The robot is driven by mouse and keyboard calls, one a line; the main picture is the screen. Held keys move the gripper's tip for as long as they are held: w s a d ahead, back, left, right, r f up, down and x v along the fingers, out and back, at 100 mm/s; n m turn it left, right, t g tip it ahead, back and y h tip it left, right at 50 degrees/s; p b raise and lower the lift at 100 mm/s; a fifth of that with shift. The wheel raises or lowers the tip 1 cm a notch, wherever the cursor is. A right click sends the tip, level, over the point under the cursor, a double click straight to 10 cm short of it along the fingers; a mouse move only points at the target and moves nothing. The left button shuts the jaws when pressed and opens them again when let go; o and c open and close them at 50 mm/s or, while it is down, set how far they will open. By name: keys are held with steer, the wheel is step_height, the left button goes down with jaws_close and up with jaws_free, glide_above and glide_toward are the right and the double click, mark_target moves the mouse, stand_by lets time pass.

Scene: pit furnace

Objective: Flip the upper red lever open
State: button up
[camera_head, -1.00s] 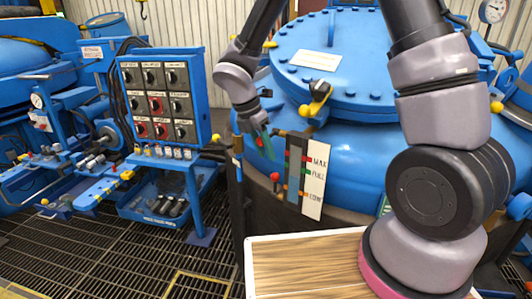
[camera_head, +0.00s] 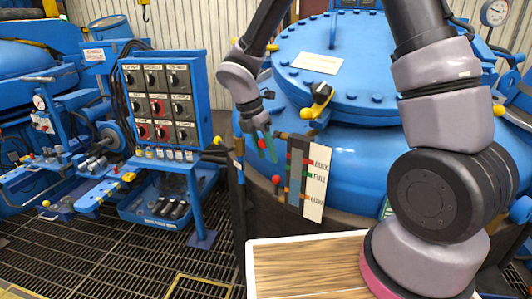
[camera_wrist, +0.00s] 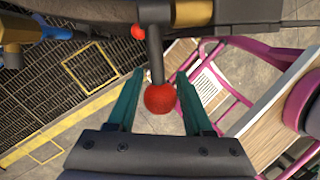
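The upper red lever shows as a red ball knob (camera_wrist: 160,98) on a dark stem in the wrist view. The knob sits between the two teal fingers of my gripper (camera_wrist: 160,74), with a visible gap on each side. My gripper is open around it. In the head view my gripper (camera_head: 268,146) is at the left front of the blue furnace, and the upper red knob (camera_head: 265,157) shows small, partly hidden by a finger. A second, lower red knob (camera_head: 276,180) is below it; it also shows in the wrist view (camera_wrist: 138,31), beyond the stem.
A level gauge with a white label plate (camera_head: 316,182) stands just right of the levers. A blue control box (camera_head: 160,100) is at the left. A wooden-topped table (camera_head: 305,268) lies below, in front of the furnace. Grating floor is open at the lower left.

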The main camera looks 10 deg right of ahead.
steer(key=v, duration=1)
steer(key=shift+r, duration=0.35)
steer(key=shift+a, duration=0.1)
